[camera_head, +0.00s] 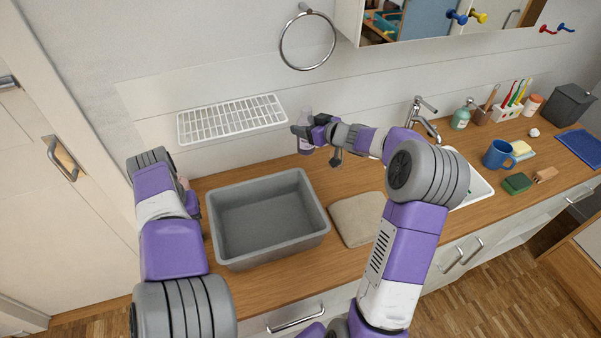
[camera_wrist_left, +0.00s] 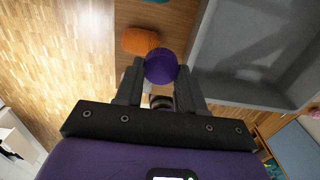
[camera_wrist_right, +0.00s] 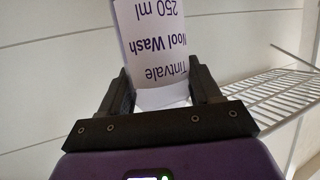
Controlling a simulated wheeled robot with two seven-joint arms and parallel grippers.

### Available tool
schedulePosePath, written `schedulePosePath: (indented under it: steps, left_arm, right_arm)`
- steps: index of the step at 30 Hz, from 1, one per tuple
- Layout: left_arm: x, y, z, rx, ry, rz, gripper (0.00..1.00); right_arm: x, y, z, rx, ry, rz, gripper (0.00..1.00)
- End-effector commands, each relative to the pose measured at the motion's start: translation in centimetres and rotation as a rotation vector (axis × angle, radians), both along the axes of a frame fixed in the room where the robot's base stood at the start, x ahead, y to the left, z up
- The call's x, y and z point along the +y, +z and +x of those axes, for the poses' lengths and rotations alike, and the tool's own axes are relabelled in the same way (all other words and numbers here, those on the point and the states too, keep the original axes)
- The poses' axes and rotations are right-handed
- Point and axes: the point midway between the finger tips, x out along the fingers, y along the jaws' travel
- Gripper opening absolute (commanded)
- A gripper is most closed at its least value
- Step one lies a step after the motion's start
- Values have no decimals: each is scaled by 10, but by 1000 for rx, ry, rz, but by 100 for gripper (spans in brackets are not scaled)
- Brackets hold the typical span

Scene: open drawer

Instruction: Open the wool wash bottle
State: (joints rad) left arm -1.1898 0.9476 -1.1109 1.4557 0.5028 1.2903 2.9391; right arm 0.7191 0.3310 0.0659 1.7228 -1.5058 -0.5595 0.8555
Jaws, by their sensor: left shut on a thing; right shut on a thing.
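The wool wash bottle (camera_head: 305,117) is a pale lavender bottle held above the counter near the back wall. Its white label with purple print (camera_wrist_right: 155,40) shows upside down in the right wrist view. My right gripper (camera_head: 309,132) is shut on the bottle, with one finger on each side. Whether a cap is on the bottle cannot be seen. My left gripper (camera_wrist_left: 160,76) is shut on a round purple piece (camera_wrist_left: 162,66), cap-like in shape, left of the grey basin. In the head view the left fingers are mostly hidden by my arm.
A grey basin (camera_head: 262,180) stands on the counter between my arms, with a folded beige cloth (camera_head: 357,218) to its right. An orange thing (camera_wrist_left: 140,41) lies near my left gripper. A white wire rack (camera_head: 232,120) hangs on the wall left of the bottle.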

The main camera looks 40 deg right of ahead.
Motion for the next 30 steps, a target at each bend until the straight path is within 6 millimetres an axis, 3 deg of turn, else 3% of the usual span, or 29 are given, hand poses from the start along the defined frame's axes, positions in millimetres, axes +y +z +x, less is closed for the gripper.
schedulePosePath:
  steps: [7,14,22,30]
  left_arm:
    - [0,-23,0,0,0,0,2]
    - [0,-33,0,0,0,0,2]
    - [0,-54,0,0,0,0,2]
    - [0,-55,0,0,0,0,2]
  right_arm:
    - [0,-36,0,-1,1,1,0]
    - [0,-57,0,-2,1,1,0]
    - [0,-97,0,0,1,1,0]
    - [0,-102,0,-3,0,-1,0]
